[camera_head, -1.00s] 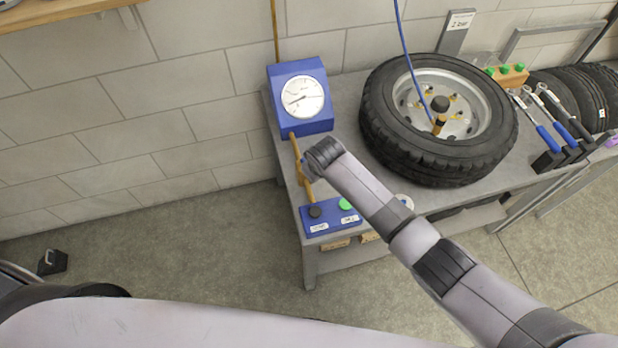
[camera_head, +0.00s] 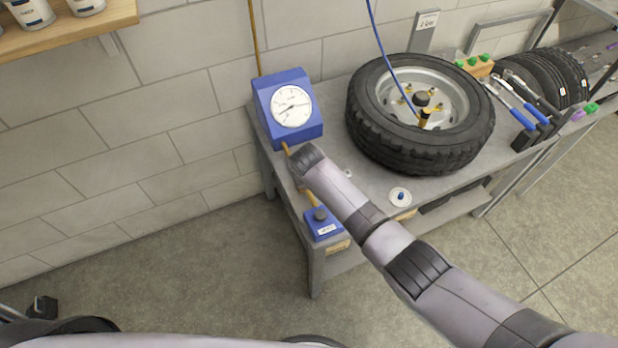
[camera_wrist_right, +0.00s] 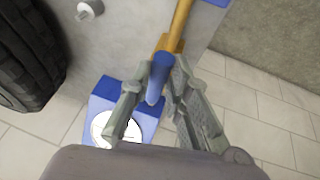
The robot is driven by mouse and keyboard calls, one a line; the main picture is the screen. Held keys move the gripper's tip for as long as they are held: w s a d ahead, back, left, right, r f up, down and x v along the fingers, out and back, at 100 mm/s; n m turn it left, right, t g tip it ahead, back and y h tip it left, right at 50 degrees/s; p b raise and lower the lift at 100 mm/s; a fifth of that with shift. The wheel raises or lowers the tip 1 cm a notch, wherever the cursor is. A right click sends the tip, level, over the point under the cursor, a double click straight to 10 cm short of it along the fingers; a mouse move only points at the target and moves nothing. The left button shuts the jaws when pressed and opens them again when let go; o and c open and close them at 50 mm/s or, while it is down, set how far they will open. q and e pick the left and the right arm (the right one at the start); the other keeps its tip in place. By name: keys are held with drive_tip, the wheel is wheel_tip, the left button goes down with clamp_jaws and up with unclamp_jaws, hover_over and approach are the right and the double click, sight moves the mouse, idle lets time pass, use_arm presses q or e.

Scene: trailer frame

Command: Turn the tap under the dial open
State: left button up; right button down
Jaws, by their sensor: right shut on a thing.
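The blue box with the white round dial (camera_head: 292,106) stands on the left end of the bench; it also shows in the right wrist view (camera_wrist_right: 114,128). A brass pipe (camera_head: 287,149) comes out below it. The tap's blue handle (camera_wrist_right: 154,90) sits on this brass pipe and lies between the fingers of my right gripper (camera_wrist_right: 160,74). The gripper is shut on the handle. In the head view my right wrist hides the tap and the fingers. My left gripper is not recognisable in the head view.
A blue box with a black knob (camera_head: 320,214) is at the front bench edge, partly behind my arm. A big tyre (camera_head: 365,128) lies right of the dial. A small white disc with a blue peg (camera_head: 400,196) lies on the bench. Blue-handled tools (camera_head: 520,115) stand farther right.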

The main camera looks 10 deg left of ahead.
use_arm(q)
drive_tip(key=shift+a, duration=0.1)
use_arm(e)
drive_tip(key=c, duration=1.5)
unclamp_jaws()
use_arm(q)
drive_tip(key=shift+a, duration=0.2)
drive_tip(key=shift+s+a, duration=0.1)
drive_tip(key=shift+s, duration=0.05)
use_arm(e)
drive_tip(key=shift+r, duration=0.1)
use_arm(q)
drive_tip(key=shift+d, duration=0.2)
use_arm(e)
drive_tip(key=v, duration=1.2)
